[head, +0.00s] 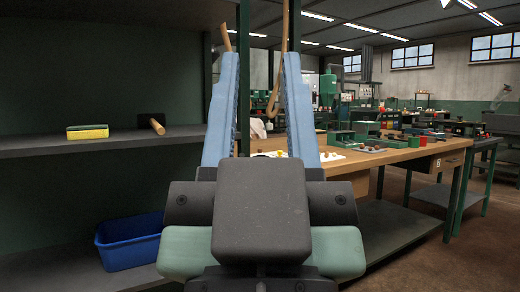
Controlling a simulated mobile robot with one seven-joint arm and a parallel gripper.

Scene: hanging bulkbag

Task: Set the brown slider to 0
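My gripper (260,62) is in the middle of the view, its two long blue fingers pointing up and away and spread wide apart. It is open, and I see nothing clamped between the fingers. I cannot pick out a brown slider with a scale or a 0 mark for certain. A thin brown wooden hooked stick (276,88) shows in the gap between the fingers; its distance is unclear. Another brown stick end (227,38) shows just above the left fingertip. My gripper's body hides the lower middle of the view.
At left, a dark shelf (60,147) carries a yellow sponge (87,132) and a dark object with a wooden handle (157,126). A blue bin (130,243) stands below. At right is a wooden workbench (360,162) with small parts and a drawer (447,162). Floor is free at far right.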

